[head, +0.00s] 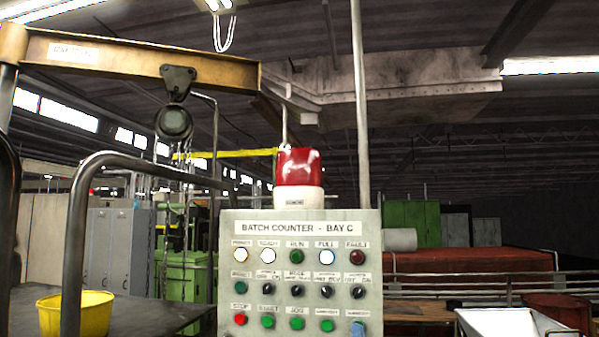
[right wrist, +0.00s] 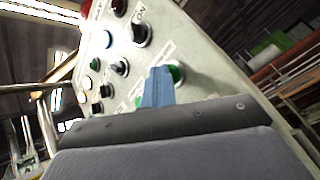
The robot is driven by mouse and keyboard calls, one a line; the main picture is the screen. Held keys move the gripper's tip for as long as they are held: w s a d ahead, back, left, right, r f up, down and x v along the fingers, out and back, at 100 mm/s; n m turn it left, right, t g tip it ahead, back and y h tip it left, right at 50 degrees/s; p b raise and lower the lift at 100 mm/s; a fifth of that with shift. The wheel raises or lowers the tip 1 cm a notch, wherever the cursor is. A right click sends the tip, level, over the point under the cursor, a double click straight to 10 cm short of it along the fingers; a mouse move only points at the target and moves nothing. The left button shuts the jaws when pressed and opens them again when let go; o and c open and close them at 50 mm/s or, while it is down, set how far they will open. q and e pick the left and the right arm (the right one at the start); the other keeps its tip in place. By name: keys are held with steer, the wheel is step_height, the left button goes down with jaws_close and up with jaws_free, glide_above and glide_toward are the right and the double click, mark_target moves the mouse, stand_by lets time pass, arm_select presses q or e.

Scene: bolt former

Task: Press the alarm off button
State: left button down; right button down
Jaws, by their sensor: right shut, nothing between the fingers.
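A grey control panel (head: 300,222) labelled "BATCH COUNTER - BAY C" faces me, with rows of lamps, knobs and buttons. Its bottom row has a red button (head: 240,319) at the left and green buttons such as this one (head: 327,326). The small label at the row's right end is too blurred to read. My right gripper (head: 358,329) shows as blue fingertips at that end, hiding what is behind. In the right wrist view the blue fingers (right wrist: 157,88) are shut and empty, partly covering a green button (right wrist: 176,73). Contact cannot be told. My left gripper is out of view.
A red beacon (head: 298,168) stands on the panel's top. A yellow bowl (head: 76,314) sits on a dark table (head: 140,313) at the left. A yellow hoist beam (head: 130,55) with a hanging chain is overhead. A white tray (head: 500,322) is at the lower right.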

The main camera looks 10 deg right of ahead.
steer(key=shift+s+a, duration=0.1)
steer(key=shift+s, duration=0.2)
steer(key=shift+s, duration=0.1)
steer(key=shift+s+a+p, duration=0.3)
steer(key=shift+s+p, duration=0.05)
steer(key=shift+s, duration=0.6)
steer(key=shift+s+a+p, duration=0.3)
steer(key=shift+s+a, duration=0.05)
steer(key=shift+s, duration=0.55)
steer(key=shift+s+a+p, duration=0.3)
steer(key=shift+s+p, duration=0.05)
steer(key=shift+s, duration=0.6)
